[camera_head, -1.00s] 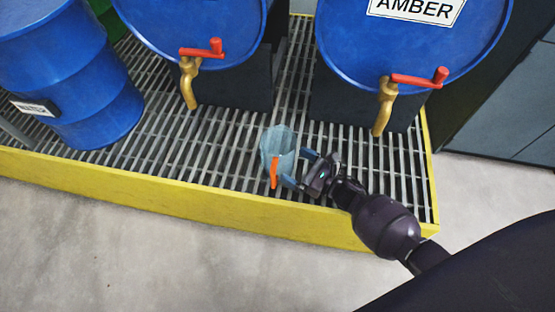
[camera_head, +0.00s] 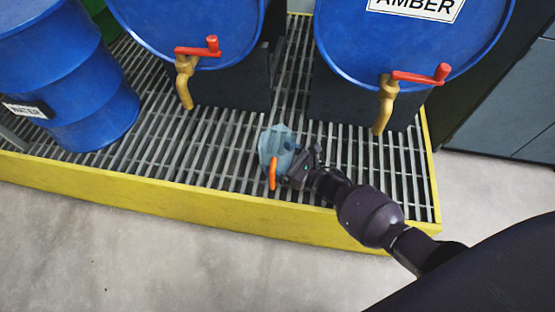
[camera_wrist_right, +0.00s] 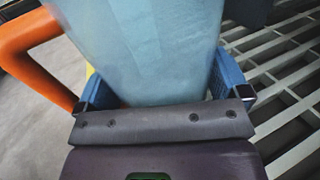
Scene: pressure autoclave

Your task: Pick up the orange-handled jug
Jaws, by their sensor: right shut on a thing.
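The jug (camera_head: 276,142) is translucent pale blue with an orange handle (camera_head: 272,173) and stands on the metal grating near the platform's front edge. The handle faces the front. My right gripper (camera_head: 291,165) reaches in from the right and is shut on the jug's body, beside the handle. In the right wrist view the jug (camera_wrist_right: 145,45) fills the space between the two blue fingers, and the orange handle (camera_wrist_right: 32,50) is at the left, outside the grip. The jug's base is hidden in that view. My left gripper is not in view.
The grating (camera_head: 222,165) has a raised yellow edge (camera_head: 180,203). Two blue drums with red-handled brass taps (camera_head: 186,80) (camera_head: 386,105) lie behind the jug, the right one labelled AMBER. A blue drum labelled WATER (camera_head: 85,85) stands at left. The grating left of the jug is clear.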

